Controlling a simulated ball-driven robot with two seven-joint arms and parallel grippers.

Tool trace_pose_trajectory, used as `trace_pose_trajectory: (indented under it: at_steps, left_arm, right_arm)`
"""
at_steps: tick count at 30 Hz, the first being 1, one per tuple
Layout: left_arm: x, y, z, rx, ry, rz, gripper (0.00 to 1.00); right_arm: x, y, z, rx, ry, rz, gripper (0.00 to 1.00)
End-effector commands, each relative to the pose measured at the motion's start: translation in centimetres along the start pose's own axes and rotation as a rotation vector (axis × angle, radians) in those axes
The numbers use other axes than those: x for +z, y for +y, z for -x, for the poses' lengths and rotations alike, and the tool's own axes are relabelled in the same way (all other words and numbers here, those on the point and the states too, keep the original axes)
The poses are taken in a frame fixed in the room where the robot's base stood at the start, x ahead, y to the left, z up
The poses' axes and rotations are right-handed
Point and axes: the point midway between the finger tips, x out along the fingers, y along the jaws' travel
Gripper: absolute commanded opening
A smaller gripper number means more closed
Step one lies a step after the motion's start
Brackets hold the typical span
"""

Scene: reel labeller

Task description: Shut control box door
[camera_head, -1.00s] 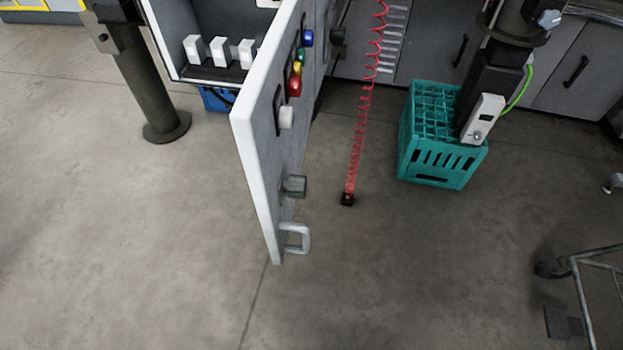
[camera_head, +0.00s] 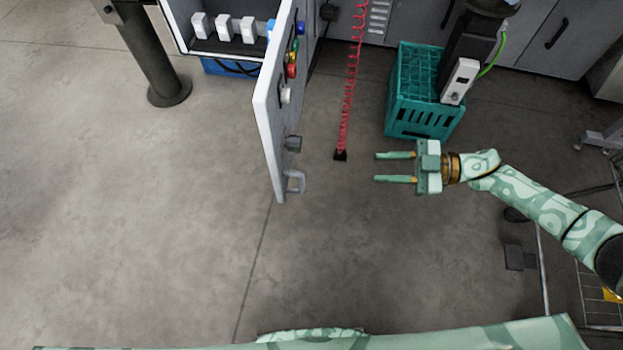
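The control box door (camera_head: 275,115) stands wide open, its edge pointing toward me. Its outer face carries coloured buttons, a dark knob and a pale handle (camera_head: 296,182) near the lower end. The control box (camera_head: 183,30) is open behind it, with several white modules inside. My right gripper (camera_head: 395,167) comes in from the right, open and empty, fingers pointing left. It is to the right of the door handle and apart from it. My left gripper is not in view.
A teal crate (camera_head: 425,115) stands on the floor behind my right gripper, beside a dark post. A red coiled cord (camera_head: 350,90) hangs between the door and the crate. A wire cart (camera_head: 600,290) is at the lower right.

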Motion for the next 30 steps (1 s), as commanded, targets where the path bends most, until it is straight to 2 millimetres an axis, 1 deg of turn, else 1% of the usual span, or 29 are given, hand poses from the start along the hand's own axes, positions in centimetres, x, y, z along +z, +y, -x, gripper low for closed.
trace_pose_trajectory:
  at_steps: [1,2,4,8,11,14,21,24,27,30]
  left_arm:
    - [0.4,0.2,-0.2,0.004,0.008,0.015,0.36]
    - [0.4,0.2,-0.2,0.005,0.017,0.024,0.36]
    - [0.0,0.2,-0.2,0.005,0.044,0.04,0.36]
    - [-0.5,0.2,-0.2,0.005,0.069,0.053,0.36]
    - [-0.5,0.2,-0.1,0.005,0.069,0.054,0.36]
    - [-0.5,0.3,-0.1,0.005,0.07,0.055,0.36]
    - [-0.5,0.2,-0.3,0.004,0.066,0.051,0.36]
    - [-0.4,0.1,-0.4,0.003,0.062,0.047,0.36]
    - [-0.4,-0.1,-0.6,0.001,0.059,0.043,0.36]
    - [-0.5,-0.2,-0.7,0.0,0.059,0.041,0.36]
  right_arm:
    - [-0.6,-1.0,0.2,-0.051,0.046,-0.065,0.32]
    - [-1.1,-1.5,0.4,-0.079,0.074,-0.103,0.32]
    - [-2.2,-2.3,0.6,-0.132,0.129,-0.173,0.32]
    - [-3.5,-2.9,0.5,-0.174,0.183,-0.243,0.32]
    - [-3.8,-3.1,-0.6,-0.176,0.186,-0.252,0.32]
    - [-4.3,-3.4,-2.5,-0.175,0.188,-0.25,0.32]
    - [-5.4,-4.3,-8.6,-0.174,0.189,-0.25,0.32]
    - [-5.8,-4.6,-10.8,-0.173,0.187,-0.25,0.32]
    - [-6.2,-4.9,-12.7,-0.172,0.186,-0.25,0.32]
    - [-6.4,-5.1,-14.0,-0.171,0.184,-0.251,0.32]
